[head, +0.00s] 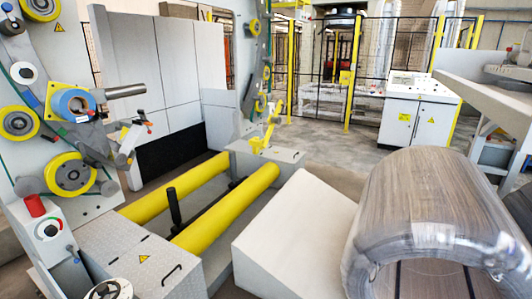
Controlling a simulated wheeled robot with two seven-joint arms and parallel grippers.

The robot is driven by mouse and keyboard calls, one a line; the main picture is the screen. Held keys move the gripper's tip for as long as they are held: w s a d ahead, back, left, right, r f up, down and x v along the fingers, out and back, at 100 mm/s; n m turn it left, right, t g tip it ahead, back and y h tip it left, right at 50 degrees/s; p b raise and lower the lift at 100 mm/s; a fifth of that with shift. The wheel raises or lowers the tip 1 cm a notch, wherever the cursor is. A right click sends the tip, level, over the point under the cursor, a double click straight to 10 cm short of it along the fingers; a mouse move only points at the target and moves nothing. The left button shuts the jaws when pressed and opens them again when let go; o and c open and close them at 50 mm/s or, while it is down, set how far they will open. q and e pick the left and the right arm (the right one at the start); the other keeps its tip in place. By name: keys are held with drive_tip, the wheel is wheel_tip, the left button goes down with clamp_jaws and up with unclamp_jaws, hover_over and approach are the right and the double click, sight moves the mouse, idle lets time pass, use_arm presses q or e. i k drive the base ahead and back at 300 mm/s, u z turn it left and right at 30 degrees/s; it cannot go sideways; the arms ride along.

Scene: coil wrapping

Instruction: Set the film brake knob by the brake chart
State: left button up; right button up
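A round knob with a red and green arc around it (48,229) sits on the pale grey housing at the lower left, below a red cylinder (34,206). It is too small to read its setting. A blue-cored roll in an orange-yellow holder (73,104) is mounted above it, among yellow rollers (70,174). I cannot make out a brake chart in this view. Neither of my grippers can be made out.
Two long yellow rollers (222,211) lie between grey housings. A pale sloped block (295,238) stands beside a large shiny grey coil (430,205) at the right. A white control cabinet (415,112) and a fence with yellow posts (355,70) stand behind. Grey floor is clear before the cabinet.

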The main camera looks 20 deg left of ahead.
sight(25, 73)
drive_tip(key=u, duration=0.8)
drive_tip(key=i, duration=1.6)
drive_tip(key=u, duration=0.85)
